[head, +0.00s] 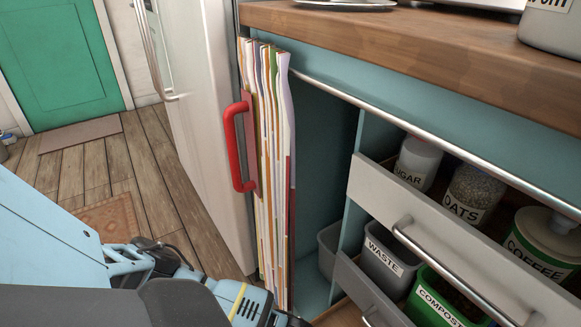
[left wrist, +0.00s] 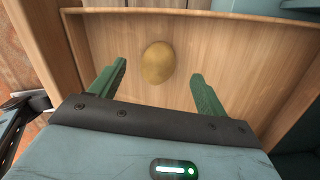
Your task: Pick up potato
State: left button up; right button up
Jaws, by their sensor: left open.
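In the left wrist view a potato (left wrist: 158,60), yellow-brown and oval, lies on the bare wooden floor of a compartment. My left gripper (left wrist: 160,71) is open, with one green finger on each side of the potato's near side. The fingers are apart from the potato, and it looks a little beyond or below the fingertips; the exact height gap is hard to tell. In the head view the potato and the left fingertips are hidden; only part of my left arm shows at the bottom left. My right gripper is in neither view.
Wooden walls (left wrist: 300,88) edge the compartment. An open drawer (head: 440,245) holds jars, with waste (head: 388,262) and compost (head: 440,300) bins below. A wooden counter (head: 420,45) overhangs.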

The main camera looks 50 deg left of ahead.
pick_arm(q)
jog(key=f+b, duration=0.2)
jog(key=f, duration=0.1)
jog(key=f+b, duration=0.1)
jog(key=shift+s+d+f, duration=0.1)
jog(key=shift+d+f, duration=0.15)
jog(key=shift+f, duration=0.3)
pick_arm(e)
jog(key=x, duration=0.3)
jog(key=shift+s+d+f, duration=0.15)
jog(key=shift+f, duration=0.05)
